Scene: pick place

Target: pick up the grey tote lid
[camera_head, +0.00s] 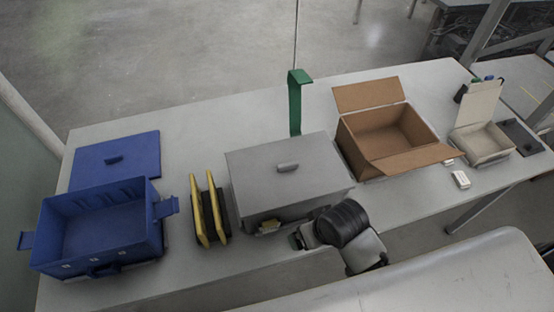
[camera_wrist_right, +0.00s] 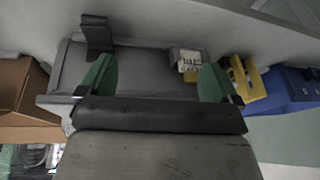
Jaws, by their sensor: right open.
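The grey tote lid (camera_head: 262,162) lies flat on top of the grey tote (camera_head: 262,208) in the middle of the table, with a small raised handle (camera_head: 288,168) on it. My right arm comes in at the tote's front right corner, and its gripper is low in front of the tote's front side. In the right wrist view the two green fingers of my right gripper (camera_wrist_right: 156,78) are wide apart with nothing held. The grey tote (camera_wrist_right: 140,68) shows beyond and between them. My left gripper is in neither view.
Left of the tote stand yellow-and-black upright pieces (camera_head: 209,210), an open blue tote (camera_head: 105,225) and a blue lid (camera_head: 116,160). A green upright piece (camera_head: 295,105) is behind. An open cardboard box (camera_head: 385,130) and a small beige box (camera_head: 482,140) are to the right.

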